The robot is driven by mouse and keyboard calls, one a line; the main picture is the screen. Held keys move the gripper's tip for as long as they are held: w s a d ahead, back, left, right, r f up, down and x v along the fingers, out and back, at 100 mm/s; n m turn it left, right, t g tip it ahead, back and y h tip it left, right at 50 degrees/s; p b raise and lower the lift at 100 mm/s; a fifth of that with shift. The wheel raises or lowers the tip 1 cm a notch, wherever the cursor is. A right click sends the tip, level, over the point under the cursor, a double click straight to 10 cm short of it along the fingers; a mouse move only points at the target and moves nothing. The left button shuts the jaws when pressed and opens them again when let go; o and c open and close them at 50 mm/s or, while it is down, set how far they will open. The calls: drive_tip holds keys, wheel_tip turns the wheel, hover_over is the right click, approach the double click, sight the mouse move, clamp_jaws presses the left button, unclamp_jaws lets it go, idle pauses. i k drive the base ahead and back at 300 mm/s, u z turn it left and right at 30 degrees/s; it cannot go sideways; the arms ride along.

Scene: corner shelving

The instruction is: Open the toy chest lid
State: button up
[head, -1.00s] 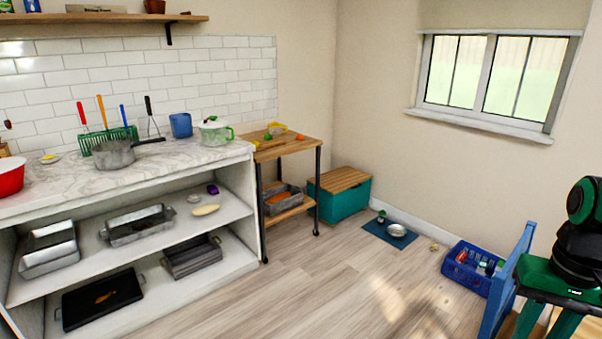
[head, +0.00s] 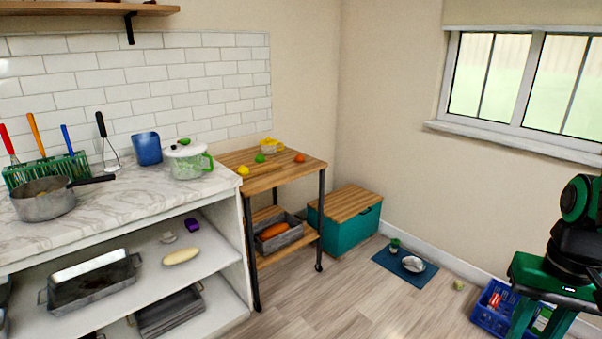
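The toy chest (head: 345,238) is a teal box in the corner of the room, behind and to the right of the wooden cart. Its wooden slatted lid (head: 345,203) is shut and nothing lies on it. The chest's left part is partly hidden by the cart's leg. A dark handle spot shows near the top of its front. My black and green arm (head: 575,245) shows at the right edge, well to the right of the chest. My gripper is not in view.
The wooden cart (head: 284,171) with fruit on top stands left of the chest. A blue mat (head: 388,257) with a metal bowl (head: 413,264) lies right of it on the floor. A blue crate (head: 487,318) is near my arm. The floor before the chest is clear.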

sight(345, 202)
drive_tip(key=u, duration=0.05)
drive_tip(key=i, duration=2.05)
drive_tip(key=z, duration=0.7)
drive_tip(key=i, duration=1.7)
drive_tip(key=u, duration=0.05)
